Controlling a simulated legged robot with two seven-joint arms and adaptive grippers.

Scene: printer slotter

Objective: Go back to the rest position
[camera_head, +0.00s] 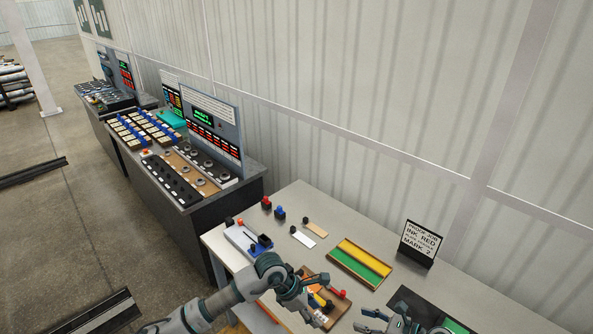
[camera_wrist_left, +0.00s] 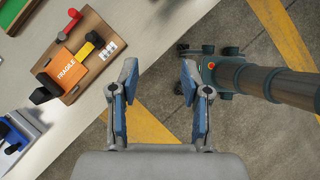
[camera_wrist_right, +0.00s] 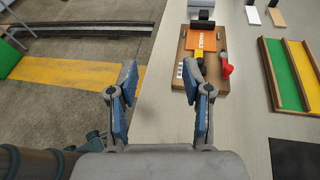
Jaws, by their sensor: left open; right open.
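My left gripper (camera_head: 314,294) is open and empty; in the head view it overlaps the wooden fixture (camera_head: 338,309). In the left wrist view the left gripper (camera_wrist_left: 160,82) shows spread blue-padded fingers over the floor beside the table edge. The fixture (camera_wrist_left: 97,22) holds an orange FRAGILE plate (camera_wrist_left: 66,70), a yellow piece and a red-knobbed lever. My right gripper (camera_head: 386,322) is low in the head view, partly cut off. In the right wrist view the right gripper (camera_wrist_right: 158,76) is open and empty, left of the fixture (camera_wrist_right: 207,96).
The light table (camera_head: 390,246) bears a green-and-yellow tray (camera_head: 348,275), a sign reading INK RED, MARK 2 (camera_head: 420,241), a blue-white device (camera_head: 238,237), stamps and small plates. A dark console (camera_head: 185,190) stands at the back left.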

